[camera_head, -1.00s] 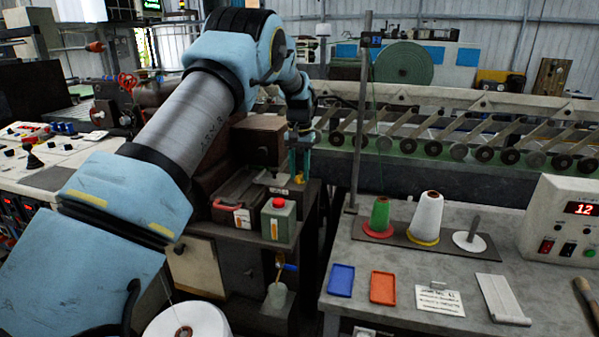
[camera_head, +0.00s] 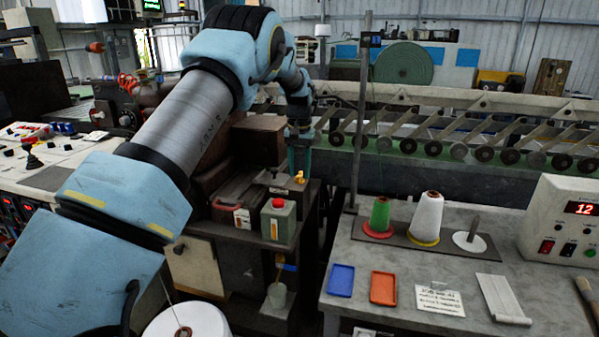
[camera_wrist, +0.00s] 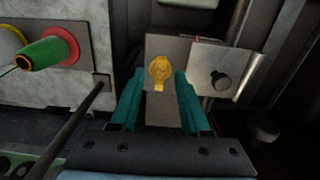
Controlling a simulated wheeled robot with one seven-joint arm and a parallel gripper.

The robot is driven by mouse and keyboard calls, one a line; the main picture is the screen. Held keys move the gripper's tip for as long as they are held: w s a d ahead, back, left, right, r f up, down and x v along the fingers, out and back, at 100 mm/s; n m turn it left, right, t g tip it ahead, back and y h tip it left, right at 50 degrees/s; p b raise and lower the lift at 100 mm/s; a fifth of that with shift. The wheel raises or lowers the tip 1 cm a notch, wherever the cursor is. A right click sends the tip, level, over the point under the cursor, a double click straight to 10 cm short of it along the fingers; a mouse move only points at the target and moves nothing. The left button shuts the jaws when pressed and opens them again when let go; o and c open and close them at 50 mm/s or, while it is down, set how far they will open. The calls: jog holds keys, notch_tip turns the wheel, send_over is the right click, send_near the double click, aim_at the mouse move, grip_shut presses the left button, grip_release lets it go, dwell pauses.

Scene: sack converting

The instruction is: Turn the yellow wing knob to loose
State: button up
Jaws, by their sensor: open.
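The yellow wing knob (camera_wrist: 159,70) sits on a grey metal plate (camera_wrist: 160,110) in the wrist view, just beyond my fingertips and between their lines. One wing of it points toward my gripper. In the head view the knob (camera_head: 299,178) is a small yellow shape on top of the brown machine block, beside my fingers. My gripper (camera_wrist: 156,80) is open, with its two teal fingers apart and nothing between them. In the head view my gripper (camera_head: 299,165) points down at the machine top; its fingertips are partly hard to make out.
A dark round knob (camera_wrist: 221,81) on a pale plate stands to the right of the yellow knob. A green can (camera_head: 279,220) stands on the machine's near edge. A thin upright pole (camera_head: 361,120) and a bench with thread cones (camera_head: 380,214) lie to the right.

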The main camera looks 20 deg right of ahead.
aim_at(299, 173)
notch_tip(299, 173, up, 10)
jog(key=b, duration=0.2)
dwell(0.5)
jog(key=s+a+f+n, duration=0.2)
jog(key=a, duration=1.1)
jog(key=s+a+f+n, duration=0.1)
jog(key=a+n, duration=0.1)
jog(key=a, duration=1.1)
jog(key=s+a+f+n, duration=0.1)
jog(key=s+a+f, duration=0.2)
jog(key=s+a, duration=0.4)
jog(key=s+a+f+n+t, duration=0.1)
jog(key=s+a+f, duration=0.2)
jog(key=s+a, duration=0.5)
jog(key=s, duration=0.4)
jog(key=shift+a+n+t, duration=0.15)
jog(key=shift+n+t, duration=0.15)
